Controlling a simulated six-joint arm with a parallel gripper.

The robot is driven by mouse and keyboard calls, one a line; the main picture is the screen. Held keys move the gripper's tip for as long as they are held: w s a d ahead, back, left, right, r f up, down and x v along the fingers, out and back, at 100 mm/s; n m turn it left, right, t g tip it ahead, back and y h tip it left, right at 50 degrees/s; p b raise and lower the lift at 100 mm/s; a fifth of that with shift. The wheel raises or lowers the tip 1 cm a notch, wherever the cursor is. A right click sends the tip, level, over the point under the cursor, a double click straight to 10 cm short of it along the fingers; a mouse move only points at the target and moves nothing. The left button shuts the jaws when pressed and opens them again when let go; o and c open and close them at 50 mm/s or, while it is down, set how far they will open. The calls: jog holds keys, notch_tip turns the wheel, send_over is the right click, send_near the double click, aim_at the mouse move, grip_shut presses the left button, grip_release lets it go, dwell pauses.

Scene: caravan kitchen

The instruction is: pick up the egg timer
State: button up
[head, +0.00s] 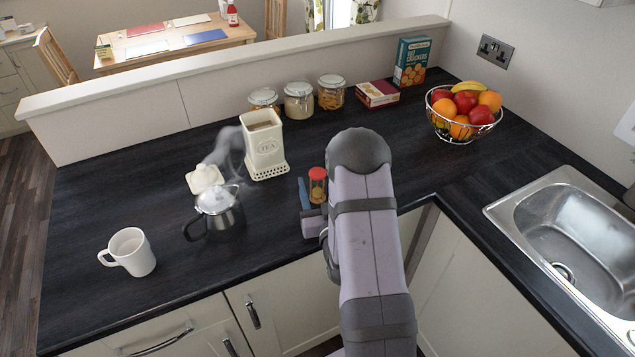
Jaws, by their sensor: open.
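The egg timer (317,186) is a small sandglass with a red cap and a brownish body. It stands upright on the dark worktop, near the middle of the head view, just left of my arm. My gripper (309,200) is open and low at the timer. One bluish finger shows close along the timer's left side. The other finger is hidden behind the timer or my arm. The timer's base is partly covered by my gripper, and I cannot tell whether a finger touches it.
A cream TEA canister (265,150) stands behind and left, its lid (204,178) beside it. A steaming metal teapot (215,212) and white mug (131,252) are further left. Jars (299,100), boxes (378,94) and a fruit bowl (464,112) stand behind. The sink (575,235) is right.

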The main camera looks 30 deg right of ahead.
jog(key=shift+c, duration=0.5)
jog(key=c, duration=1)
jog(key=shift+r, duration=0.1)
jog(key=shift+c, duration=0.2)
jog(key=shift+r+b, duration=0.45)
jog(key=shift+r, duration=4.45)
notch_tip(320, 180, up, 6)
jog(key=p, duration=0.4)
